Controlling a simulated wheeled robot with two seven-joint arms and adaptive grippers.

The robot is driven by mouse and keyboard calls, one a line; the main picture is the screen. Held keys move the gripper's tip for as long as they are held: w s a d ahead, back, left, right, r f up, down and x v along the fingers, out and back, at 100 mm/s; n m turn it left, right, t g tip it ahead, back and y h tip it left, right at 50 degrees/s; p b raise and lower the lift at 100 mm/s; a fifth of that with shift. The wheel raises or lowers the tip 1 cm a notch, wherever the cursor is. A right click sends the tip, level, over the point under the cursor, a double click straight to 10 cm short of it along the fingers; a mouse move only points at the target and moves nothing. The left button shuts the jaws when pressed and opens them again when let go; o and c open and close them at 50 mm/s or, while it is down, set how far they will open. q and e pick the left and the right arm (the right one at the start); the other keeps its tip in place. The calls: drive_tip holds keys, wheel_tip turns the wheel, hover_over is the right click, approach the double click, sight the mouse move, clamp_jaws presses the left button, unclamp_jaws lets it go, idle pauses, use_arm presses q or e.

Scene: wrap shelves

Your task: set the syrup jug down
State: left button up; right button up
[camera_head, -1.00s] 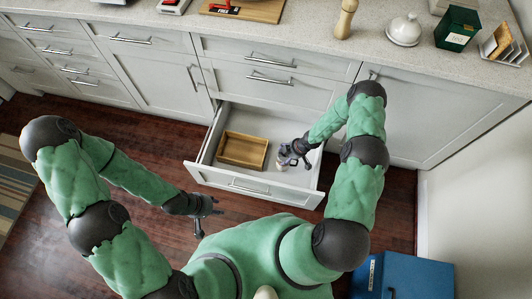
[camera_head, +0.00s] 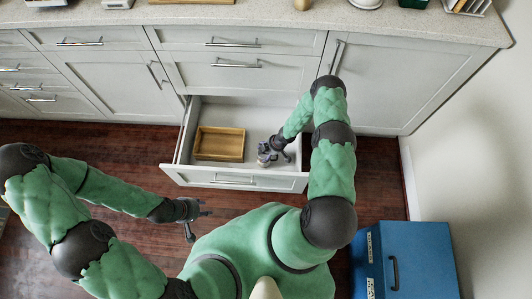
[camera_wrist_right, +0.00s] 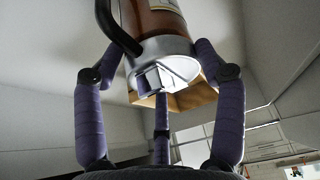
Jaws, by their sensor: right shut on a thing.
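The syrup jug (camera_wrist_right: 160,22) shows in the right wrist view, with an amber-brown body, a silver lid and spout facing the camera, and a dark handle at its left. My right gripper (camera_head: 269,157) is shut on it near the lid, with purple-grey fingers on both sides. In the head view this gripper is inside the open drawer (camera_head: 240,181), right of the wooden box, and largely hides the jug. Whether the jug's base touches the drawer floor cannot be told. My left gripper (camera_head: 196,222) is open and empty, low over the floor, in front of the drawer.
A wooden box (camera_head: 220,145) takes up the left part of the drawer. The drawer's right part around the gripper looks mostly bare. The counter (camera_head: 300,18) is behind and above. A blue cabinet (camera_head: 418,262) stands at the lower right.

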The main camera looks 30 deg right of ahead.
drive_tip(key=shift+w+r, duration=0.1)
drive_tip(key=o, duration=1.7)
drive_tip(key=p+v, duration=0.5)
drive_tip(key=v, duration=0.7)
drive_tip(key=s+a+r+m+y, duration=0.1)
drive_tip(key=s+a+r+m, duration=0.2)
drive_tip(key=a, duration=0.4)
drive_tip(key=s+a+r+m, duration=0.1)
drive_tip(key=a+r+m, duration=0.25)
drive_tip(key=a, duration=0.25)
drive_tip(key=s+a+r+m+g, duration=0.2)
drive_tip(key=s+a+r+m, duration=0.5)
drive_tip(key=s, duration=0.4)
drive_tip(key=shift+r+h, duration=0.3)
drive_tip(key=shift+r, duration=0.4)
